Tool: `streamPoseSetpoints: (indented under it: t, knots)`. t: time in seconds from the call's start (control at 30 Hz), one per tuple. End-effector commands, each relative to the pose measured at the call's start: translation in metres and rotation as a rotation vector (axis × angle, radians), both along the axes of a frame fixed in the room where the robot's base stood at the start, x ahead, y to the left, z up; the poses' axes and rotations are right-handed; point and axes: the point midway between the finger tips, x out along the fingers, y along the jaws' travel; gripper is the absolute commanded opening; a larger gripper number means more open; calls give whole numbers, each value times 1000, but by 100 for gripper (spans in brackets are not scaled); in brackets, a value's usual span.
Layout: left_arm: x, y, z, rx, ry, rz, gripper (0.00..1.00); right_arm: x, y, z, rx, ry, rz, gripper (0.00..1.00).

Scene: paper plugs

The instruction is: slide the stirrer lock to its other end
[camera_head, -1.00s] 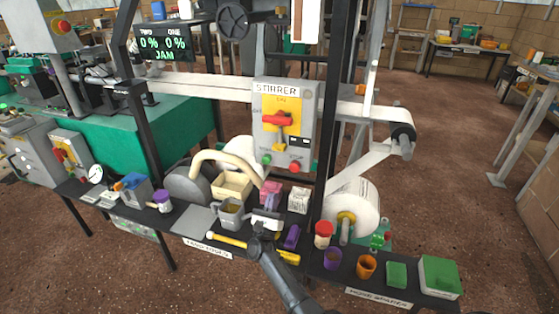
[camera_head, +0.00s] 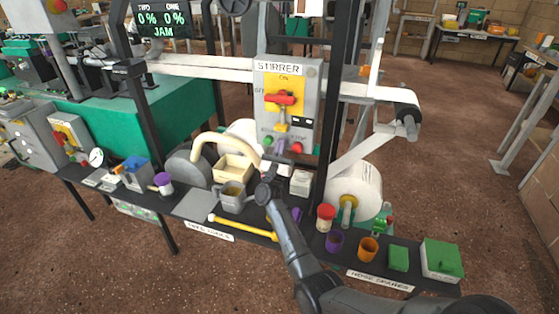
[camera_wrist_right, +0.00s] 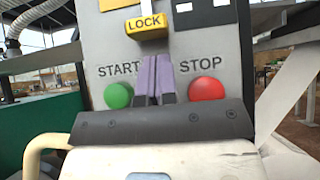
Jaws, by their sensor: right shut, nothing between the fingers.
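The stirrer panel (camera_head: 301,92) is a grey box with a yellow plate and a red handle (camera_head: 281,98). The stirrer lock (camera_head: 281,127) is a small yellow block below the handle. In the right wrist view the lock (camera_wrist_right: 147,27) carries the word LOCK and sits near the top. My right gripper (camera_head: 281,146) is in front of the panel's lower part, shut and empty. In the wrist view its purple fingertips (camera_wrist_right: 154,72) are together just below the lock, between the START and STOP buttons; I cannot tell whether they touch the panel. My left gripper is not in view.
The green START button (camera_wrist_right: 118,96) and red STOP button (camera_wrist_right: 207,89) flank my fingers closely. A shelf below the panel holds a beige box (camera_head: 233,168), a grey jug (camera_head: 233,197), a yellow-handled tool (camera_head: 243,228) and several cups. A paper roll (camera_head: 366,184) stands at right.

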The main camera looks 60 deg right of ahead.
Motion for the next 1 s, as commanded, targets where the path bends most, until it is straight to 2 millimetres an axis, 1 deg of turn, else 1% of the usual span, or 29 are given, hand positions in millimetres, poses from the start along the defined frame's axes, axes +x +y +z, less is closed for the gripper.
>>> streamPoseSetpoints:
  t: [0.1,0.23,0.7,0.77,0.9,1.0]
  knots:
    - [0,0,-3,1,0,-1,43,0,0,11,-1,-1,-1,0]
    - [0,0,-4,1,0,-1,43,0,0,18,0,0,-1,0]
    - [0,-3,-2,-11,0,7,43,0,0,23,0,1,0,0]
    - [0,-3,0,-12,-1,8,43,0,0,28,-1,0,-1,0]
    - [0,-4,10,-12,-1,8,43,0,0,49,-3,-1,-1,0]
    - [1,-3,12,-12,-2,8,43,0,0,54,-2,1,0,0]
